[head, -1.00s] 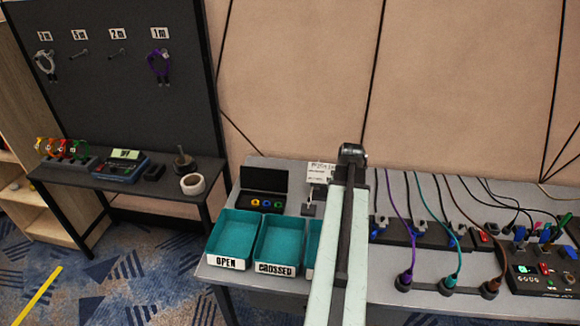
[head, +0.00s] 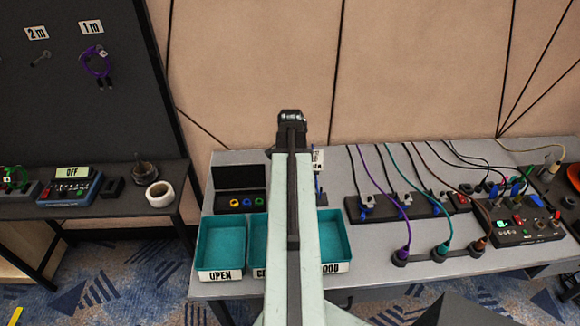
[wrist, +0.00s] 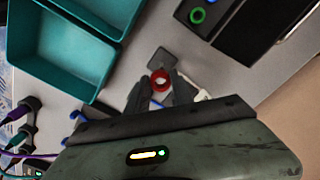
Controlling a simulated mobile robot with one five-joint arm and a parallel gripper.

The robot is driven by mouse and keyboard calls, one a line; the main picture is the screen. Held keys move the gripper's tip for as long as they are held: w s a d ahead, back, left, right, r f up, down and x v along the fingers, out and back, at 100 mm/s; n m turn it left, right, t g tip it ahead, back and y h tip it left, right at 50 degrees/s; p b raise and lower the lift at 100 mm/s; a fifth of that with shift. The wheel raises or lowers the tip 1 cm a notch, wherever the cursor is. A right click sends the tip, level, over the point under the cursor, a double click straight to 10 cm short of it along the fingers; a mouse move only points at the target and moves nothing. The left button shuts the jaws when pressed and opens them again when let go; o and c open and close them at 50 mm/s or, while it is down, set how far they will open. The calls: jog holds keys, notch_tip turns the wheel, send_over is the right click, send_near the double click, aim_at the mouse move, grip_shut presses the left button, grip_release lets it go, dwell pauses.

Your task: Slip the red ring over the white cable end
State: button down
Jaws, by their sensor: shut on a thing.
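The red ring (wrist: 160,80) is held between the two dark fingertips of my gripper (wrist: 159,83) in the wrist view. The gripper is shut on it, above the grey table. In the head view my own arm hides the gripper and the ring. A pale, off-white cable (head: 553,165) shows at the far right of the table in the head view, with its end low beside the black equipment. It is far to the right of my arm, and the exact shape of its end is too small to tell.
A black case with blue, yellow and green rings (head: 247,202) sits left of my arm. Teal trays (head: 221,278) line the front edge. Purple, teal and brown cables (head: 404,252) and a switch panel (head: 525,230) crowd the right side. A side bench (head: 120,205) stands left.

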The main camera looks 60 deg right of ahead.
jog(key=m, duration=0.2)
jog(key=r+m+p, duration=0.1)
jog(key=r+m, duration=0.1)
jog(key=m, duration=0.1)
jog(key=shift+d+r+m+p, duration=0.2)
jog(key=shift+r+m+p, duration=0.05)
jog(key=shift+m+p, duration=0.1)
notch_tip(320, 180, down, 5)
jog(key=m+b, duration=0.4)
jog(key=b, duration=0.1)
jog(key=shift+d+f, duration=0.15)
jog(key=shift+f, duration=0.05)
jog(key=shift+r, duration=0.1)
jog(key=shift+w+b, duration=0.2)
jog(key=shift+b, duration=0.1)
dwell(0.6)
jog(key=shift+f, duration=0.2)
jog(key=shift+f+b, duration=0.75)
jog(key=shift+b, duration=0.05)
jog(key=shift+f, duration=0.15)
